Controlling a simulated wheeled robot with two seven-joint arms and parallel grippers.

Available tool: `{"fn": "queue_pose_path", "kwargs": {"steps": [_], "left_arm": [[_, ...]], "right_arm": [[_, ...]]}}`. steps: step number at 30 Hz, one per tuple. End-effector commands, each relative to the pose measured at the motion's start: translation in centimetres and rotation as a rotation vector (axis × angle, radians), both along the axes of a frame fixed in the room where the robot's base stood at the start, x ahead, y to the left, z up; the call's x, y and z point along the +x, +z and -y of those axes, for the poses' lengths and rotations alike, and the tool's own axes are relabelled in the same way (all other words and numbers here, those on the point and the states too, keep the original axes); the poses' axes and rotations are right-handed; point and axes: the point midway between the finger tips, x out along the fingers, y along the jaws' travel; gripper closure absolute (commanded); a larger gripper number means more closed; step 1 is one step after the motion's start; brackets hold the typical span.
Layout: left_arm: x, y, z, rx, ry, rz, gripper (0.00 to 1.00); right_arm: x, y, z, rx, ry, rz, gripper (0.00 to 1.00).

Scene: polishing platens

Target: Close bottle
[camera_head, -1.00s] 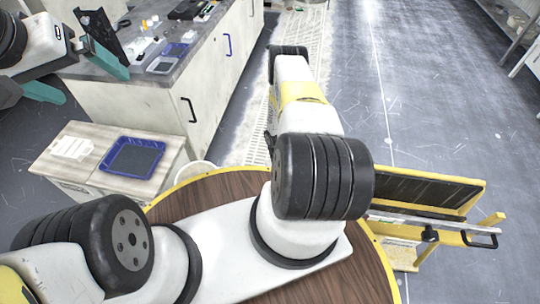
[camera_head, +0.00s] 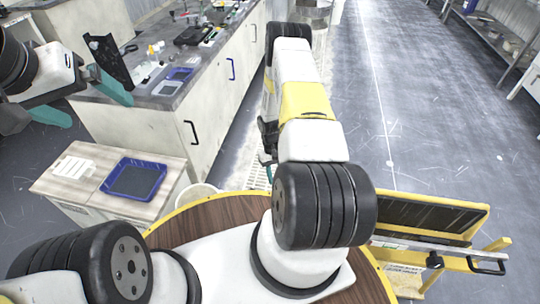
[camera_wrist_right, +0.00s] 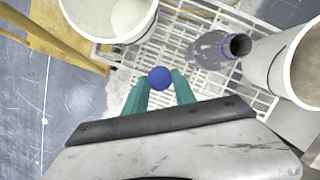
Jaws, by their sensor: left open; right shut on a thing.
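In the right wrist view, my right gripper (camera_wrist_right: 159,92) has its teal fingers shut on a round blue cap (camera_wrist_right: 159,78). A grey translucent bottle (camera_wrist_right: 208,50) stands in a white wire rack (camera_wrist_right: 185,27), up and right of the cap and apart from it. Its dark mouth is open, with a blue ring around the neck. My left gripper (camera_head: 84,100) is open and empty near the left counter in the head view. In the head view, my right arm hides most of my right gripper, the cap and the bottle.
White containers flank the rack at left (camera_wrist_right: 112,18) and right (camera_wrist_right: 295,60). The head view shows a lab counter (camera_head: 150,125) with small items, a blue tray (camera_head: 134,180) on a low cabinet, and a yellow-framed cart (camera_head: 430,215) at right. Open floor lies at right.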

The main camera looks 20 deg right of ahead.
Motion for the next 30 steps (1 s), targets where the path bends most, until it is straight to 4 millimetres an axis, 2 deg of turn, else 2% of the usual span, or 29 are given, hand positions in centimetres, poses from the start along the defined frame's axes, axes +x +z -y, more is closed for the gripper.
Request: {"fn": "queue_pose_path", "kwargs": {"steps": [1, 3, 6, 9, 12, 15, 18, 21, 29, 30], "left_arm": [[0.0, 0.0, 0.0, 0.000, 0.000, 0.000, 0.04], [0.0, 0.0, 0.0, 0.000, 0.000, 0.000, 0.04], [0.0, 0.0, 0.0, 0.000, 0.000, 0.000, 0.04], [0.0, 0.0, 0.0, 0.000, 0.000, 0.000, 0.04], [0.0, 0.0, 0.0, 0.000, 0.000, 0.000, 0.04], [0.0, 0.0, 0.0, 0.000, 0.000, 0.000, 0.04], [0.0, 0.0, 0.0, 0.000, 0.000, 0.000, 0.04], [0.0, 0.0, 0.0, 0.000, 0.000, 0.000, 0.04], [0.0, 0.0, 0.0, 0.000, 0.000, 0.000, 0.04], [0.0, 0.0, 0.0, 0.000, 0.000, 0.000, 0.12]], "right_arm": [[1.6, 3.7, -0.7, -0.002, 0.001, 0.012, 1.00], [2.8, 8.2, -2.0, -0.001, -0.006, 0.011, 1.00], [3.7, 14.6, -4.1, -0.001, -0.012, 0.010, 1.00], [3.6, 20.4, -6.3, 0.000, -0.018, 0.008, 1.00], [3.1, 25.1, -8.2, 0.001, -0.019, 0.006, 1.00], [2.4, 28.3, -9.5, 0.001, -0.020, 0.003, 1.00], [1.7, 30.3, -10.3, 0.001, -0.020, 0.001, 1.00], [1.5, 31.1, -10.7, 0.000, -0.020, -0.001, 1.00], [1.4, 31.2, -10.7, -0.001, -0.021, -0.002, 1.00], [1.4, 31.2, -10.7, -0.001, -0.021, -0.002, 1.00]]}}
